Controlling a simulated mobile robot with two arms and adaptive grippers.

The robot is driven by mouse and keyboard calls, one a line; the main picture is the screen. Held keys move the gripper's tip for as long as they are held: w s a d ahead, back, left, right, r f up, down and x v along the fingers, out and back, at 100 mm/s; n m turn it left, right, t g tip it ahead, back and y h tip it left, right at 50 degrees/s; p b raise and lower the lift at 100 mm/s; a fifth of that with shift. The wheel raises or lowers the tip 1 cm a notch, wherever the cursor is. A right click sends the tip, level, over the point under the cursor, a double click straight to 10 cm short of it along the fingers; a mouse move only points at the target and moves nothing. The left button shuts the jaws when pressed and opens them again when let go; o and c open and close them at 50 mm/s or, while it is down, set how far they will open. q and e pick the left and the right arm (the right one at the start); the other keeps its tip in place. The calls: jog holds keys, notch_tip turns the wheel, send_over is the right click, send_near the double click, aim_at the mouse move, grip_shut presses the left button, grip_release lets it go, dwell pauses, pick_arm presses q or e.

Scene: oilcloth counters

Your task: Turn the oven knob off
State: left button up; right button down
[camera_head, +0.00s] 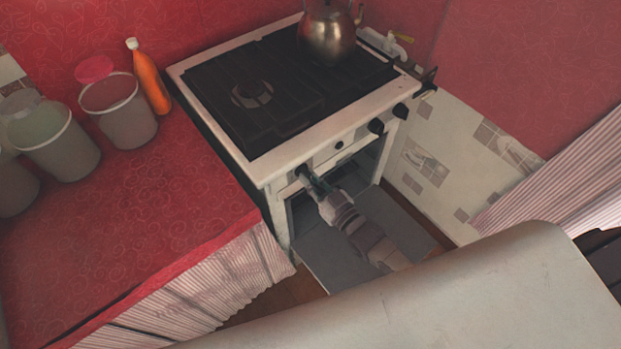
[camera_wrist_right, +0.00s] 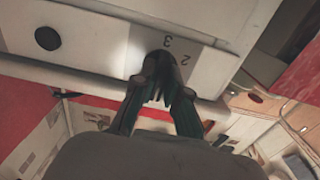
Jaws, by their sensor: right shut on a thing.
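The stove (camera_head: 220,133) has a white front panel with several dark knobs. My right gripper (camera_head: 311,182) is at the left end of this panel, at the leftmost knob (camera_head: 302,171). In the right wrist view, the fingers of my right gripper (camera_wrist_right: 160,84) are closed on a dark knob (camera_wrist_right: 160,60), which they partly hide. The knob's exact setting cannot be read. My left gripper is not in view.
The oven door (camera_head: 330,258) hangs open below my right arm. A metal kettle (camera_head: 328,38) stands on the hob. On the red counter (camera_head: 150,190) to the left are several grey containers (camera_head: 127,125) and an orange bottle (camera_head: 147,80).

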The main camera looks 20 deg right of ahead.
jog(key=c, duration=1.2)
grip_release()
jog(key=v, duration=1.2)
